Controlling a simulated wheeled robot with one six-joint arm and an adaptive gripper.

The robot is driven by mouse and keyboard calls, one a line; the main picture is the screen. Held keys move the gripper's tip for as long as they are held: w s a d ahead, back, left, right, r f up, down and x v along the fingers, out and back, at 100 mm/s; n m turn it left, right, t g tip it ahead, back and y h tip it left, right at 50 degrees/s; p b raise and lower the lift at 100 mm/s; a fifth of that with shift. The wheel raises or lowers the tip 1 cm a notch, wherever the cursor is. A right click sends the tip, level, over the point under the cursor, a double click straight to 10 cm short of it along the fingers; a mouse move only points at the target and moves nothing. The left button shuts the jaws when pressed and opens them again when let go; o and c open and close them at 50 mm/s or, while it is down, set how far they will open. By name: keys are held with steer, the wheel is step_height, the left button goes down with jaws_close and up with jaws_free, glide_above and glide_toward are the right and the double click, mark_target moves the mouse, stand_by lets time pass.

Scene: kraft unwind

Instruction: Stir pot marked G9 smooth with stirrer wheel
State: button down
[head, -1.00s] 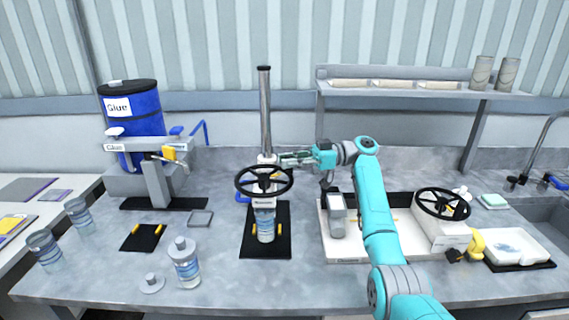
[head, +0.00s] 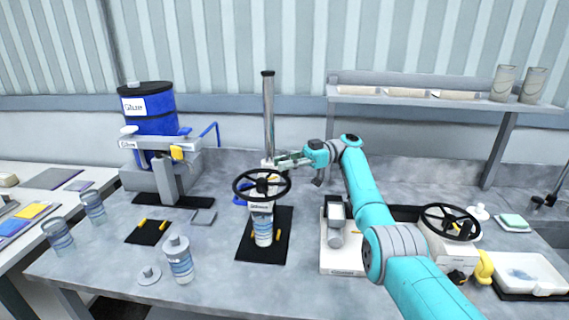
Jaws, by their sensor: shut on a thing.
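The stirrer wheel (head: 261,186) is black and spoked. It sits level on the stirrer, in front of a tall grey post (head: 269,115). A clear pot with a blue band (head: 263,230) stands upright under it on a black mat (head: 283,240); its mark is too small to read. My gripper (head: 275,163) is at the far right side of the wheel, shut; it appears to be on the wheel's far rim, though the contact is small and partly hidden. Other similar pots stand at the left (head: 58,237), (head: 94,208), and a lidded one (head: 178,260) at the front.
A blue glue drum (head: 150,108) stands on a dispenser at the left. A loose lid (head: 149,277) lies by the front edge. At the right are a second black wheel (head: 450,208), a white tray (head: 530,272) and a shelf (head: 440,98). My arm spans the right half.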

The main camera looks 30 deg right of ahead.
steer(key=shift+a+f, duration=0.15)
steer(key=c, duration=1)
jaws_free()
steer(key=shift+w, duration=0.1)
step_height(320, 180, up, 10)
steer(key=shift+r, duration=0.1)
steer(key=shift+c, duration=0.3)
